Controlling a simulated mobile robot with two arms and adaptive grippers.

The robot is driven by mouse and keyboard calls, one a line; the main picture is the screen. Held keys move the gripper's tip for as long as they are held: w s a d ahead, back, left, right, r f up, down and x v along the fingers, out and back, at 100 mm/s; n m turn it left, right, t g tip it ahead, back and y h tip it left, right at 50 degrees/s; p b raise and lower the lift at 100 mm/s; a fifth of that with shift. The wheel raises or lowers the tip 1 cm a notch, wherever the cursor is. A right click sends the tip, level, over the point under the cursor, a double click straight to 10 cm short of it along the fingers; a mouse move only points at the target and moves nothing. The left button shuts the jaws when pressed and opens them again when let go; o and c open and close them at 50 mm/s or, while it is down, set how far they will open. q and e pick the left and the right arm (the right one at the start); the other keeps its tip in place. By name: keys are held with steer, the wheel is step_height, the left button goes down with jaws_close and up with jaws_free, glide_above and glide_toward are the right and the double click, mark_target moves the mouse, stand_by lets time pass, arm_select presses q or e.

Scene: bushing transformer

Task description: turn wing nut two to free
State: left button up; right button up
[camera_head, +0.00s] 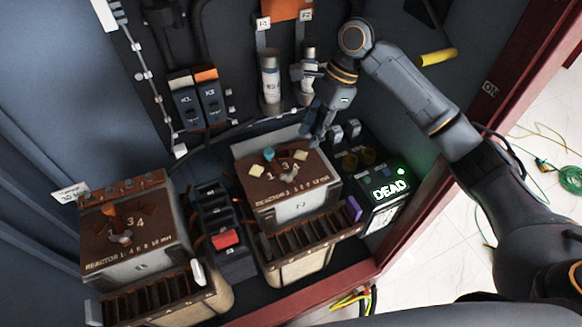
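A grey wing nut (290,172) sits on the brown top of the right reactor unit (262,194), beside a blue knob (268,155) and two pale yellow tags. A second grey wing nut (122,237) sits on the brown top of the left reactor unit (95,250), by an orange part. Which one is wing nut two cannot be read here. My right gripper (320,136) points down at the back right of the right unit, apart from its wing nut. Its fingers are small and dark, and their opening is unclear. My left gripper is out of view.
A box with a green lit DEAD display (388,190) stands right of the right unit. A black block with a red switch (225,239) stands between the units. White cylinders (270,77) and breakers (197,98) are on the back panel. A red frame edge (430,210) borders the cabinet.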

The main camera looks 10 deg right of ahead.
mark_target(290, 173)
steer(key=shift+m, duration=0.3)
steer(key=p+x, duration=0.1)
steer(key=x, duration=1.2)
steer(key=shift+w, duration=0.1)
steer(key=c, duration=0.6)
jaws_close()
